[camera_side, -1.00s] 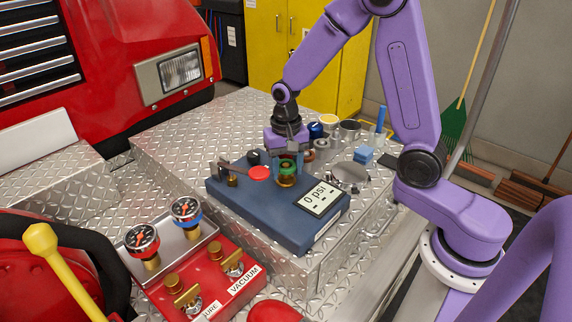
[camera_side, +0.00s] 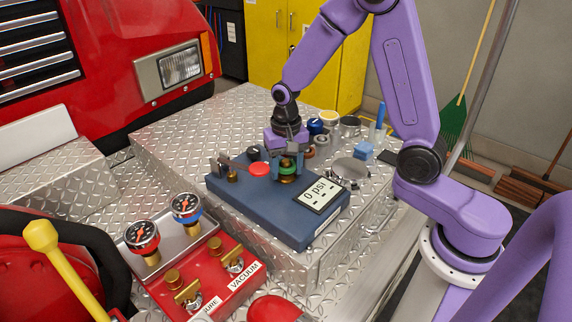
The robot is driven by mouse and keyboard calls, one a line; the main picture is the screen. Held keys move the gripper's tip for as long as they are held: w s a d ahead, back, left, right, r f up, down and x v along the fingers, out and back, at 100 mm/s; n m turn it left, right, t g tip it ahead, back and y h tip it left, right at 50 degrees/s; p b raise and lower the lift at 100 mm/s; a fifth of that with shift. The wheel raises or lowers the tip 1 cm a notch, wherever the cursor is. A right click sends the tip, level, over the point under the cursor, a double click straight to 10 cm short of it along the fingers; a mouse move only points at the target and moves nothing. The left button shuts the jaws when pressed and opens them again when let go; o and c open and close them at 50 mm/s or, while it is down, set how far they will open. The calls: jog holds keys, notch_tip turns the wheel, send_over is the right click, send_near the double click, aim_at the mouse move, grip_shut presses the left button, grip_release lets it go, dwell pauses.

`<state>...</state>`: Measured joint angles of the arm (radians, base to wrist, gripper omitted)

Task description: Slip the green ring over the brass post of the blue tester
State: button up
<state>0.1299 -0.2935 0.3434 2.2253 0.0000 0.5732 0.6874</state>
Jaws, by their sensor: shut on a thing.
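The green ring (camera_side: 288,168) is at the brass post (camera_side: 287,179), near the middle of the tester's far edge. Brass shows below the ring. The ring appears to be around or just over the post's top; I cannot tell which. My gripper (camera_side: 288,160) points down there and is shut on the green ring, its fingers partly covering the ring and post.
Behind the tester stand a blue-capped jar (camera_side: 315,126), metal cups (camera_side: 350,127), a blue block (camera_side: 364,150) and a shiny round dish (camera_side: 351,170). A red panel with two gauges (camera_side: 142,235) is at the front left. The deck left of the tester is clear.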

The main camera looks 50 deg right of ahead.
jog(key=shift+s+f, duration=0.15)
jog(key=shift+f, duration=0.25)
dwell(0.5)
jog(key=o, duration=0.9)
jog(key=shift+d, duration=0.2)
jog(key=c, duration=0.3)
jog(key=shift+r, duration=0.15)
jog(key=o, duration=0.5)
jog(key=shift+r, duration=0.55)
jog(key=shift+c, duration=0.2)
jog(key=shift+a+r, duration=0.2)
jog(key=shift+r, duration=3.2)
